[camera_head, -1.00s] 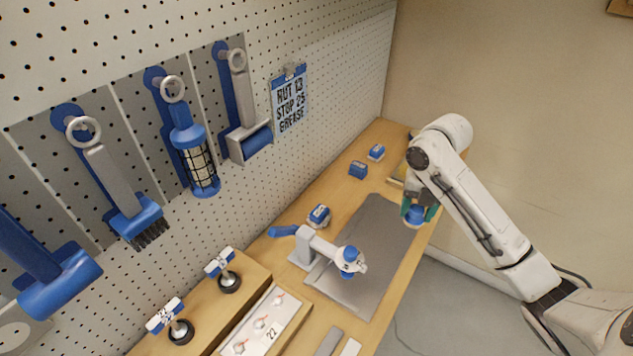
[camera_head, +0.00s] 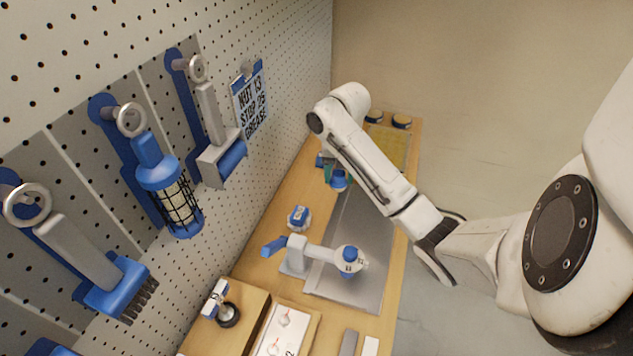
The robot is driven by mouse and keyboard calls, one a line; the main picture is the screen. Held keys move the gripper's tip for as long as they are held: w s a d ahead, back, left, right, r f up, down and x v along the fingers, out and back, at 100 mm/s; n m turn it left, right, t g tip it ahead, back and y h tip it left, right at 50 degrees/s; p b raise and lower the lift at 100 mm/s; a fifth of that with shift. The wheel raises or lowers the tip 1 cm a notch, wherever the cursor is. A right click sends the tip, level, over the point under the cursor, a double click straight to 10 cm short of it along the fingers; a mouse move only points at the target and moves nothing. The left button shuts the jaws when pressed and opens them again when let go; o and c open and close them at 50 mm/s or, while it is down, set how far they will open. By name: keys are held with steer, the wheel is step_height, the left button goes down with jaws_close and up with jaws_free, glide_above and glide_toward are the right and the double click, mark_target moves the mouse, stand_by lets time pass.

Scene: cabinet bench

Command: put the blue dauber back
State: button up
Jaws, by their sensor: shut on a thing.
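My gripper (camera_head: 337,172), with teal fingers, is at the far end of the bench, near the far left corner of the grey mat (camera_head: 345,240). It is shut on a small blue thing (camera_head: 339,181), which looks like the blue dauber. The arm hides much of the grip, and I cannot tell whether the blue thing touches the bench. A yellow tray (camera_head: 392,150) lies beyond and to the right of the gripper. Two round dark-topped pots, a left one (camera_head: 373,117) and a right one (camera_head: 401,121), stand at its far end.
A blue block (camera_head: 321,160) shows partly behind the gripper. A blue and white block (camera_head: 299,218) sits left of the mat. A white press with a blue handle (camera_head: 296,252) stands at the near end of the mat. Tools hang on the pegboard (camera_head: 290,40) at left.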

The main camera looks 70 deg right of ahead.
steer(key=b, duration=0.9)
glide_toward(317, 191)
steer(key=shift+s+a+f, duration=0.5)
steer(key=shift+s+f, duration=0.1)
steer(key=shift+f, duration=0.1)
steer(key=shift+w+d, duration=0.15)
steer(key=shift+w, duration=0.1)
steer(key=shift+w+d+f, duration=0.1)
steer(key=shift+w+f, duration=0.05)
steer(key=shift+f, duration=0.1)
steer(key=shift+w+d+f, duration=0.1)
steer(key=shift+f, duration=0.1)
steer(key=shift+w+f+p, duration=0.15)
steer(key=shift+f+p, duration=0.45)
steer(key=shift+f, duration=1.15)
steer(key=shift+f, duration=0.15)
steer(key=o, duration=1)
